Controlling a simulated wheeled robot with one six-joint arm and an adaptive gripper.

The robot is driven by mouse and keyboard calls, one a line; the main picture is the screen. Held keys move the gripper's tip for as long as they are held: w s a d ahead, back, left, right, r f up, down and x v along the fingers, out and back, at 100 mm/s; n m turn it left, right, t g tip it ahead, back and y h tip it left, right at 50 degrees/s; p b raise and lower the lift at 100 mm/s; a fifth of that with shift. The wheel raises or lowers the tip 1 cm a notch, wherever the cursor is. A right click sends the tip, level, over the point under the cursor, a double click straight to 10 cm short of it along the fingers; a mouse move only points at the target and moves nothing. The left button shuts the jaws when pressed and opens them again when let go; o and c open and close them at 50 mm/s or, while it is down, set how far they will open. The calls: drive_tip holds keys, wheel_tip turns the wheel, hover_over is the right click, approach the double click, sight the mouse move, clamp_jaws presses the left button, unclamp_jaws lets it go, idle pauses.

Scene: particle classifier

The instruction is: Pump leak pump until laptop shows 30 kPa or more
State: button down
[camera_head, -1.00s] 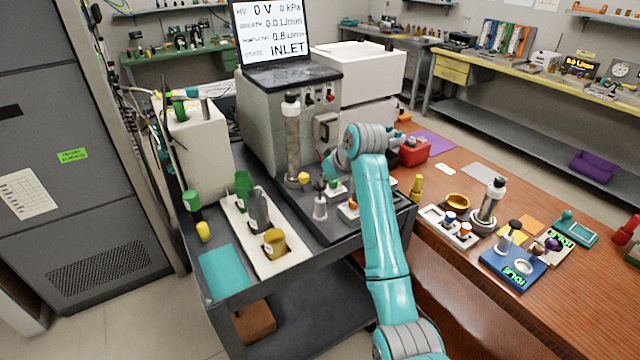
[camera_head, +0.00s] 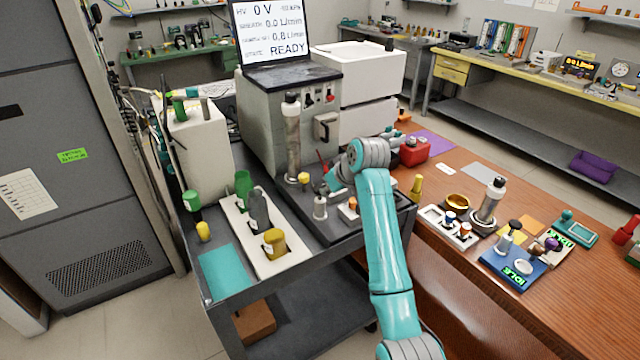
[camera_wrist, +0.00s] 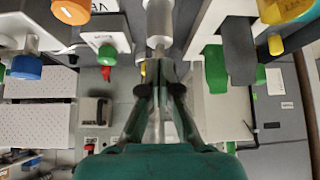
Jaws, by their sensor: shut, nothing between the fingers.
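The laptop (camera_head: 258,32) stands open on the grey box; its screen reads HV 0 V, a small kPa figure too blurred to read, and READY. A small light cylinder with a dark top (camera_head: 320,208), which may be the leak pump, stands on the cart's dark tray. My gripper (camera_head: 322,187) is at the top of this cylinder and partly hides it. In the wrist view my gripper (camera_wrist: 158,48) is shut and empty, its fingertips at the end of a pale cylinder (camera_wrist: 159,20). I cannot tell whether they touch it.
A tall metal cylinder (camera_head: 291,140) and a yellow knob (camera_head: 304,179) stand left of my gripper. A white holder (camera_head: 262,250) with grey and yellow parts lies farther left. An orange-topped part (camera_head: 352,204) is close on the right. The teal mat (camera_head: 223,272) is clear.

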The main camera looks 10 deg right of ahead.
drive_tip(key=shift+s+d+r, duration=0.15)
drive_tip(key=shift+s, duration=0.25)
drive_tip(key=shift+s+d+r, duration=0.1)
drive_tip(key=shift+s+d, duration=0.05)
drive_tip(key=shift+s, duration=0.2)
drive_tip(key=v, duration=1.2)
idle(0.7)
drive_tip(key=w+a+f, duration=0.2)
drive_tip(key=w, duration=0.3)
drive_tip(key=shift+w+a, duration=0.15)
drive_tip(key=shift+w, duration=0.1)
drive_tip(key=x, duration=0.7)
idle(0.3)
